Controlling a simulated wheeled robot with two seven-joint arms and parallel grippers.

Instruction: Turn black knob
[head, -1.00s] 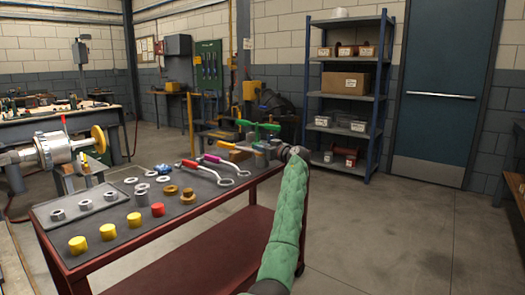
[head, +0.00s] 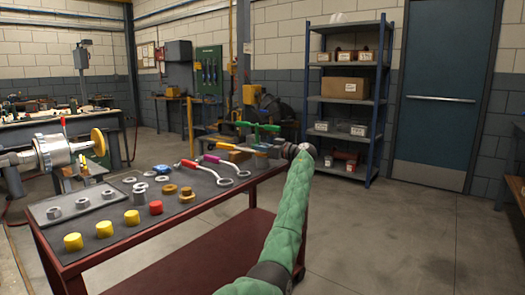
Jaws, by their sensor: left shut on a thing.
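My left arm, in a green quilted sleeve, reaches up from the bottom of the head view to the far right end of the cart. My left gripper (head: 281,152) is small and dark there, beside a grey fitting (head: 262,159). It is shut on a dark piece that looks like the black knob, mostly hidden by the gripper and wrist; its outline is not clear. A green T-shaped handle (head: 258,127) stands just behind and left of the gripper. My right gripper is not in view.
A silver cylinder with a yellow disc (head: 98,142) stands at left. A shelf (head: 348,99) stands behind. The floor at right is clear.

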